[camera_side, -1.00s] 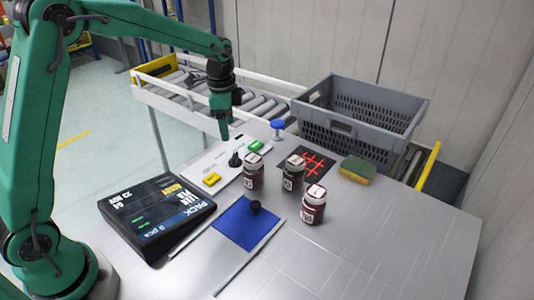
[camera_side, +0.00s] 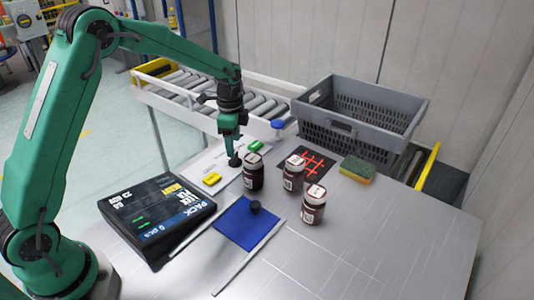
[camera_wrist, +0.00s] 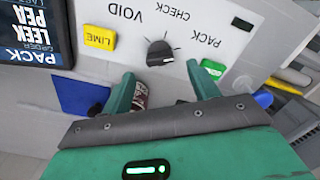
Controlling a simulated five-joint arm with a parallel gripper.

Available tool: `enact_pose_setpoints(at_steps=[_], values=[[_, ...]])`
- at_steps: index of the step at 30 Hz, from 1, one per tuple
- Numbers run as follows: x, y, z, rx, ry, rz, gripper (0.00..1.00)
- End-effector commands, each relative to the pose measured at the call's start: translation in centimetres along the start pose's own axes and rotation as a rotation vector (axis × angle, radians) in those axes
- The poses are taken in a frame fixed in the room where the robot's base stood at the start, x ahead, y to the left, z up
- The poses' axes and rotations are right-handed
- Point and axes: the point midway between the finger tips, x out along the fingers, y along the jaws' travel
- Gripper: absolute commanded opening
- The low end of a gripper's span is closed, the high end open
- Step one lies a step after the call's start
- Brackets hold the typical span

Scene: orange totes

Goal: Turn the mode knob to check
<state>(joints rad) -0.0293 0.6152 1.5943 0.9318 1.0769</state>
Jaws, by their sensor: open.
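The black mode knob (camera_wrist: 160,53) sits on a white panel (camera_wrist: 225,22) printed VOID, CHECK and PACK, upside down in the wrist view. A light mark shows on the knob, but I cannot tell for sure which word it faces. In the side view the knob (camera_side: 235,161) is just below my gripper (camera_side: 231,150). In the wrist view my gripper (camera_wrist: 162,82) is open and empty, with one finger on each side of the knob's line and the knob a little beyond the tips. I cannot tell whether they touch.
A yellow LIME block (camera_wrist: 99,37) and a green block (camera_wrist: 213,69) flank the knob. Dark jars (camera_side: 252,172) stand close to its right. A black display (camera_side: 157,213), a blue mat (camera_side: 238,225), a sponge (camera_side: 357,168) and a grey crate (camera_side: 392,137) surround. The front right is clear.

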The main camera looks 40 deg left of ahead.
Motion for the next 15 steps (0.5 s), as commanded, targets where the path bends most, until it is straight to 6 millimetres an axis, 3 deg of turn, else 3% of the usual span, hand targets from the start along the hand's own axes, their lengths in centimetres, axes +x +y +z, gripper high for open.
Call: enact_pose_setpoints(at_steps=[7, 15], values=[[3.0, 0.0, 0.0, 0.000, -0.001, 0.002, 0.60], [4.2, 0.0, 0.0, 0.000, 0.000, 0.000, 0.60]])
